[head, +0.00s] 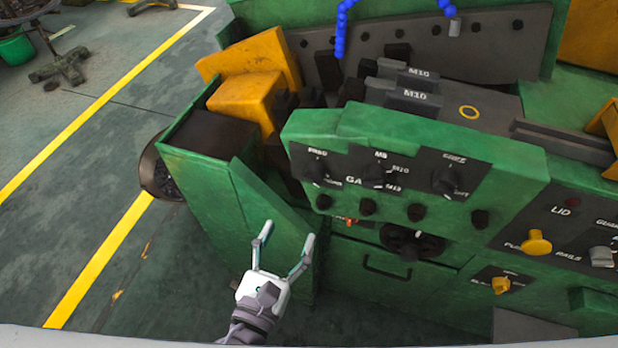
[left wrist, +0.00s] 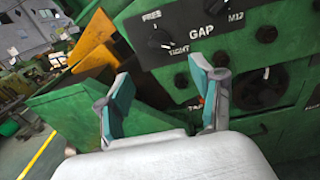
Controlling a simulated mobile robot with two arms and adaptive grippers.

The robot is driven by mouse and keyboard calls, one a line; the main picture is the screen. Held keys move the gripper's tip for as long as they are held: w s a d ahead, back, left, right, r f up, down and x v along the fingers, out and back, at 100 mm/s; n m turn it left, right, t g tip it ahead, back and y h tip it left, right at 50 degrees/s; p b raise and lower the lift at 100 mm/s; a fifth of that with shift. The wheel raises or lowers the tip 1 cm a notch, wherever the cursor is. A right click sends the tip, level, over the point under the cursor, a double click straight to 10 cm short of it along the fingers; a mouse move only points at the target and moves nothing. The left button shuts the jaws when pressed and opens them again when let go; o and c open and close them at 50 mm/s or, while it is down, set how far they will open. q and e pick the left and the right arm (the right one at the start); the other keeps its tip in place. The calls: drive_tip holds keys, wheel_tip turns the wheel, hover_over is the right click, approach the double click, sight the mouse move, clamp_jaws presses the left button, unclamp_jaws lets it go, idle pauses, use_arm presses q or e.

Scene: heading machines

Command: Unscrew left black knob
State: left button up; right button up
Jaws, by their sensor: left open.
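A row of several small black knobs runs along the lower edge of the green machine's front panel. The leftmost black knob (head: 323,202) sits below the FREE/TIGHT dial (head: 317,167). In the left wrist view this knob (left wrist: 181,80) is just left of the right fingertip, with the dial (left wrist: 160,39) above it. My left gripper (head: 288,235) is open and empty, below and left of the knob and apart from it. Its two spread fingers also show in the left wrist view (left wrist: 159,72). My right gripper is out of view.
A green side panel (head: 267,205) stands behind my left gripper. A dark round handwheel (head: 425,245) and a drawer handle (head: 386,271) are below the knobs. A yellow button (head: 537,242) is at right.

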sight(311, 182)
use_arm(q)
drive_tip(key=p+x, duration=0.4)
drive_tip(key=x, duration=0.8)
drive_tip(key=shift+w, duration=0.15)
drive_tip(key=shift+w+d+f, duration=0.15)
drive_tip(key=shift+w, duration=0.35)
drive_tip(key=c, duration=1.1)
